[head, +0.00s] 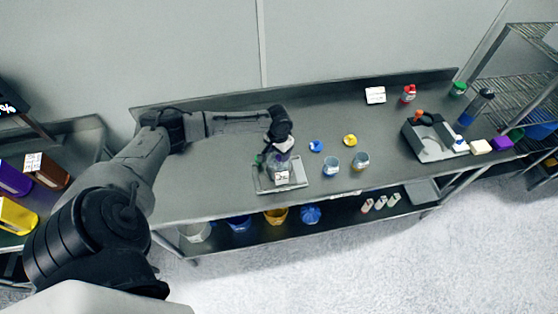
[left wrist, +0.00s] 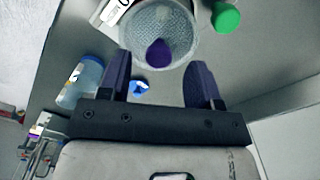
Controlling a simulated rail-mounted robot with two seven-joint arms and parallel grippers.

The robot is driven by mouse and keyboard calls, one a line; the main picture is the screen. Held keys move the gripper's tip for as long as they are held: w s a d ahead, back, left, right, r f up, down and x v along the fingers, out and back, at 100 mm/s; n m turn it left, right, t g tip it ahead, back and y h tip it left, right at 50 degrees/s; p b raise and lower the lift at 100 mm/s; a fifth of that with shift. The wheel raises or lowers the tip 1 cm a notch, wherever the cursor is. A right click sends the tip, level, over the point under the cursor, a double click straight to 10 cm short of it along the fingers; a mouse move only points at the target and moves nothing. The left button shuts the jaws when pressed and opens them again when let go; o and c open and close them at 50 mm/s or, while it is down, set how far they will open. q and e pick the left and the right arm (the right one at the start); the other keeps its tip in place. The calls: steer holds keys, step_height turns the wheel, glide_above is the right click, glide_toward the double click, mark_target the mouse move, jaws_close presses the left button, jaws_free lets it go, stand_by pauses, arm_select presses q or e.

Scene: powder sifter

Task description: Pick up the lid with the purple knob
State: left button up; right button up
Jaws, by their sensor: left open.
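The lid with the purple knob (left wrist: 158,52) shows in the left wrist view as a round, pale mesh-like disc (left wrist: 178,25) with the knob near its lower middle. My left gripper (left wrist: 159,70) is open, its two dark purple fingers on either side of the knob's line and apart from it. In the head view my left gripper (head: 280,143) hangs over a clear container with a white label (head: 282,177) on a shallow tray (head: 297,184). My gripper hides most of the lid there. My right gripper is not in view.
A green lid (left wrist: 226,16) lies close by in the left wrist view. To the right on the bench are a blue lid (head: 316,146), a yellow lid (head: 350,140) and two cups (head: 331,166). A grey machine (head: 430,140) stands farther right. The back of the bench is mostly clear.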

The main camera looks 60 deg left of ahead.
mark_target(279, 156)
arm_select(q)
steer(key=shift+f, duration=1.65)
steer(key=c, duration=1)
steer(key=shift+r, duration=0.1)
